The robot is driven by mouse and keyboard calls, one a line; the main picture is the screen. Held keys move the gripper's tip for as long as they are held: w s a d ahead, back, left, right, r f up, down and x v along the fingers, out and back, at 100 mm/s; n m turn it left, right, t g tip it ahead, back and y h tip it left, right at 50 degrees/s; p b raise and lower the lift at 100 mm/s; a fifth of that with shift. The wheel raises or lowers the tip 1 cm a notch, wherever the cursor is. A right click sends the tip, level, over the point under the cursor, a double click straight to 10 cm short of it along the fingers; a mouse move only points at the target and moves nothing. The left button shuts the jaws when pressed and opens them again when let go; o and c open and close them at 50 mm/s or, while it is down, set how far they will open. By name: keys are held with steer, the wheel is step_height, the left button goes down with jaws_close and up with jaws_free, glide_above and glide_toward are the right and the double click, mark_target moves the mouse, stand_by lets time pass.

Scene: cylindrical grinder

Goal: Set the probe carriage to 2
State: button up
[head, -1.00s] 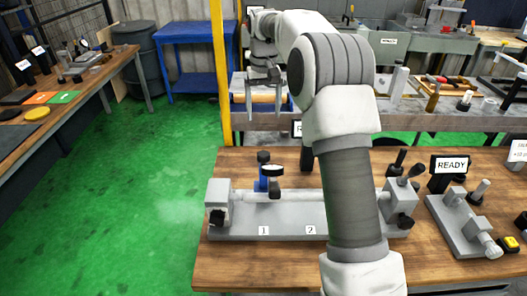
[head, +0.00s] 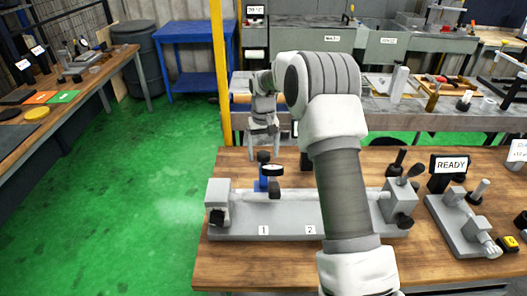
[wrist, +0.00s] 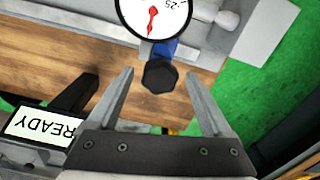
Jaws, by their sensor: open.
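The probe carriage (head: 260,184) is a blue block with a round dial and a black knob (head: 263,156). It stands behind the bar of the grey fixture (head: 285,227), roughly in line with label 1 (head: 263,230). Label 2 (head: 311,230) is further right. In the wrist view, the dial (wrist: 154,14) with a red needle is cut off at the top, and the black knob (wrist: 160,77) shows between my fingertips. My gripper (head: 264,151) is open, with its fingers on either side of the knob in the picture. I cannot tell whether they touch it.
A READY display (head: 450,165) and a smaller grey fixture (head: 465,228) stand at the right of the wooden bench (head: 225,265). My arm hides part of the main fixture right of label 2. A yellow post (head: 218,60) rises behind the bench's left end.

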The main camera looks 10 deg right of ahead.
steer(key=shift+c, duration=0.3)
jaws_close()
steer(key=s+d, duration=0.3)
steer(key=d, duration=1.2)
steer(key=shift+a, duration=0.1)
steer(key=shift+o, duration=0.3)
jaws_free()
